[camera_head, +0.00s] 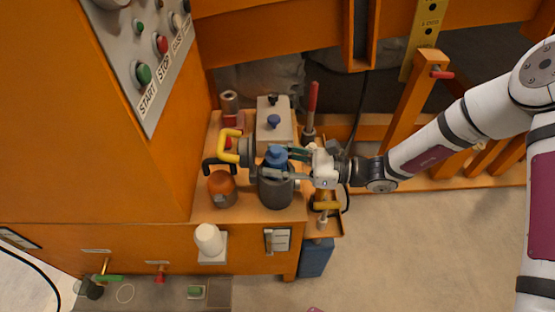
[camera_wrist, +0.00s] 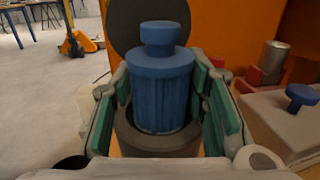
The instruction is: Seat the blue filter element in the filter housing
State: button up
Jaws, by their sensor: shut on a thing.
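The blue filter element (camera_wrist: 160,85), ribbed with a knob on top, stands upright between the fingers of my gripper (camera_wrist: 165,105) in the wrist view. Its lower end is inside the mouth of the dark grey filter housing (camera_wrist: 145,148); how deep its bottom reaches is hidden. In the head view the blue element (camera_head: 275,155) shows above the housing (camera_head: 274,193) on the orange bench. My gripper (camera_head: 290,163) reaches in from the right and is shut on the element, with green pads at its sides.
A grey box with a blue knob (camera_head: 273,130) stands just behind the housing. A yellow handle (camera_head: 229,145) and an orange dome (camera_head: 222,186) are at its left. A red-handled tool (camera_head: 311,105) stands behind right. The orange control cabinet (camera_head: 110,130) rises at left.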

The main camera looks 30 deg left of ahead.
jog(key=shift+f, duration=0.5)
jog(key=o, duration=1.3)
jog(key=v, duration=1.2)
jog(key=shift+r, duration=0.1)
